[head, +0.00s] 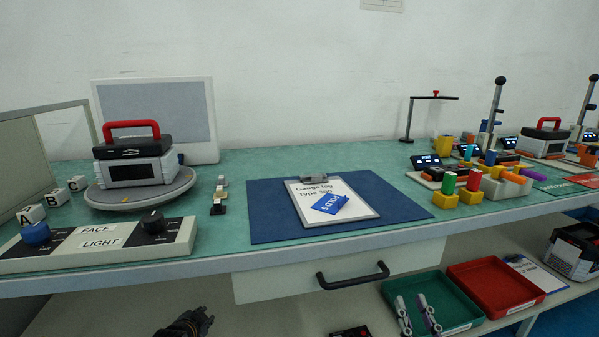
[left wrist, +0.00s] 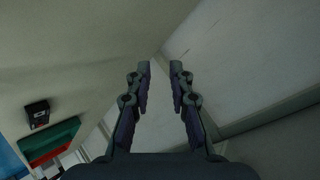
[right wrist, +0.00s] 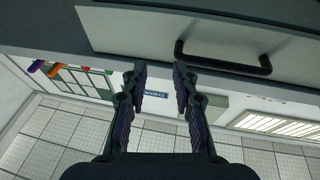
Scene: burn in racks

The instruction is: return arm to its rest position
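My left gripper (head: 200,319) shows at the bottom edge of the head view, below the front edge of the bench and left of the drawer. In the left wrist view its fingers (left wrist: 160,70) are apart with nothing between them.
The bench (head: 225,250) carries a control panel (head: 100,243), a turntable (head: 140,195) with a red-handled case, and a clipboard (head: 333,203) on a blue mat (head: 265,212). The drawer handle (head: 353,276) juts out. A green tray (head: 455,287) and red tray (head: 497,286) sit on the lower shelf.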

